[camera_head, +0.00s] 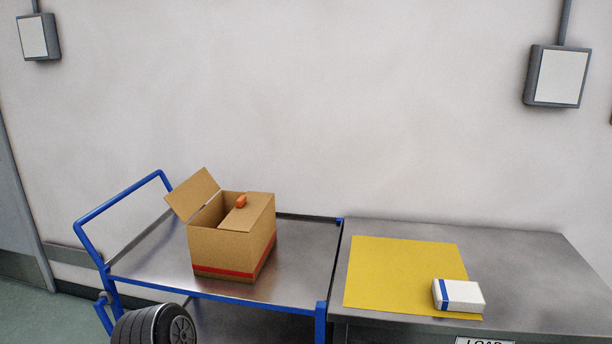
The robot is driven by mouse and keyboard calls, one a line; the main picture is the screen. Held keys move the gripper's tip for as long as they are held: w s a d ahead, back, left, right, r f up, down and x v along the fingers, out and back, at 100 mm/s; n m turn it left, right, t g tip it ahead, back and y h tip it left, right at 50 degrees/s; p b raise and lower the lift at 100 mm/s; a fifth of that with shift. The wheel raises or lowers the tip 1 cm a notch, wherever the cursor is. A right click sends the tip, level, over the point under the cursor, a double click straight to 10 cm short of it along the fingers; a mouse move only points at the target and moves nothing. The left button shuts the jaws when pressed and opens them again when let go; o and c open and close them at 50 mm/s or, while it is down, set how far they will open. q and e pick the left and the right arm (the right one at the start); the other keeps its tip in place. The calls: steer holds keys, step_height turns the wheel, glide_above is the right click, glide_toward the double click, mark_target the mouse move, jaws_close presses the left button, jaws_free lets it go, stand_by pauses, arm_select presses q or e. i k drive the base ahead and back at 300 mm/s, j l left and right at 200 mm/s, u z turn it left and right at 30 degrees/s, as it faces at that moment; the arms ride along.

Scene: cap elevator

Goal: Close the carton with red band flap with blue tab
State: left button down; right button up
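An open cardboard carton (225,249) with a red band (222,271) near its bottom stands upright on the cart. Its left flap (192,194) is raised and tilts outward to the left. The left part of the opening shows a dark gap. I see no blue tab; it may be hidden on the far side of the raised flap. Neither of my grippers is in view.
The metal cart (300,254) has a blue frame and handle (118,198). A metal table (520,255) adjoins it on the right, with a yellow mat (400,265) and a white box with a blue stripe (467,295). The cart top right of the carton is clear.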

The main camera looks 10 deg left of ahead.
mark_target(186, 200)
steer(key=j, duration=0.6)
steer(key=j+z, duration=0.15)
steer(key=j, duration=0.4)
steer(key=k+j, duration=0.1)
steer(key=j, duration=0.5)
steer(key=j+z, duration=0.1)
steer(key=j, duration=0.45)
steer(key=k+j+z, duration=0.1)
steer(key=j, duration=0.5)
steer(key=k+j, duration=0.15)
steer(key=j, duration=0.4)
steer(key=k+j+z, duration=0.1)
steer(key=j, duration=0.5)
